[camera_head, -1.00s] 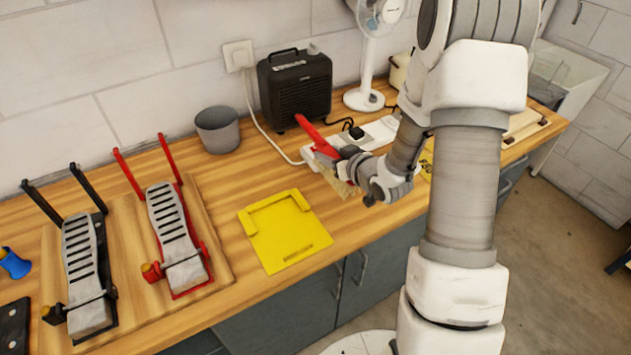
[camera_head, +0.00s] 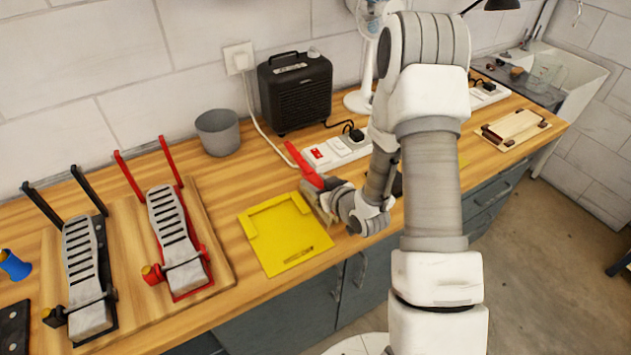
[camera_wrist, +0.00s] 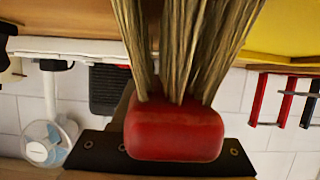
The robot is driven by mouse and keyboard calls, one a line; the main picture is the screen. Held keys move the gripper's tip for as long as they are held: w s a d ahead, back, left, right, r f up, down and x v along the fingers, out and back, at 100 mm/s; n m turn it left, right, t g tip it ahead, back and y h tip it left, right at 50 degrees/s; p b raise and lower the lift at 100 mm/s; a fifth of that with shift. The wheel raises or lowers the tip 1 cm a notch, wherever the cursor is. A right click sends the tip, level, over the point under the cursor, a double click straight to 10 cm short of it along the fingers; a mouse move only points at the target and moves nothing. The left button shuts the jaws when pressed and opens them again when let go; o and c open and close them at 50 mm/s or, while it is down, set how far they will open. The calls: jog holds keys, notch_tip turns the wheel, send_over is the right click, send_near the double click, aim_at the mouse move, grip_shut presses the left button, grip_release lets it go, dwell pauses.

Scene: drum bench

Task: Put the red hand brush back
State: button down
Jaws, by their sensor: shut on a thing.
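The red hand brush (camera_head: 305,166) is in my gripper (camera_head: 326,190), which is shut on it. In the head view its red handle points up and left, and its pale bristles hang beside the gripper, just right of the yellow tray-like mat (camera_head: 262,252). In the wrist view the brush's red block (camera_wrist: 175,132) fills the middle, with long tan bristles (camera_wrist: 180,45) reaching to the top edge. The fingertips are mostly hidden. The yellow mat has a raised border at its back corners and looks empty; it also shows at the wrist view's top right (camera_wrist: 282,28).
A white power strip (camera_head: 338,150) lies behind the gripper, with a black heater (camera_head: 295,92) and a grey cup (camera_head: 217,130) farther back. Red (camera_head: 177,235) and black (camera_head: 85,270) pedals stand on a board at left. A wooden tray (camera_head: 513,130) lies at right.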

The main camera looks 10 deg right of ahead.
jog(key=shift+s+f+b, duration=0.1)
jog(key=shift+f+b, duration=0.35)
jog(key=shift+b, duration=0.2)
jog(key=shift+f, duration=0.25)
jog(key=shift+c, duration=2)
grip_release()
jog(key=shift+s+f, duration=0.15)
jog(key=shift+r+p, duration=0.75)
jog(key=shift+p, duration=0.1)
jog(key=v, duration=0.6)
jog(key=p+v, duration=0.1)
jog(key=v, duration=0.2)
jog(key=shift+r, duration=0.35)
jog(key=p, duration=0.3)
jog(key=shift+s+d+r, duration=0.25)
jog(key=shift+s, duration=0.15)
jog(key=s+p, duration=0.1)
jog(key=p, duration=0.2)
jog(key=shift+s+d+r, duration=0.1)
jog(key=shift+d, duration=0.05)
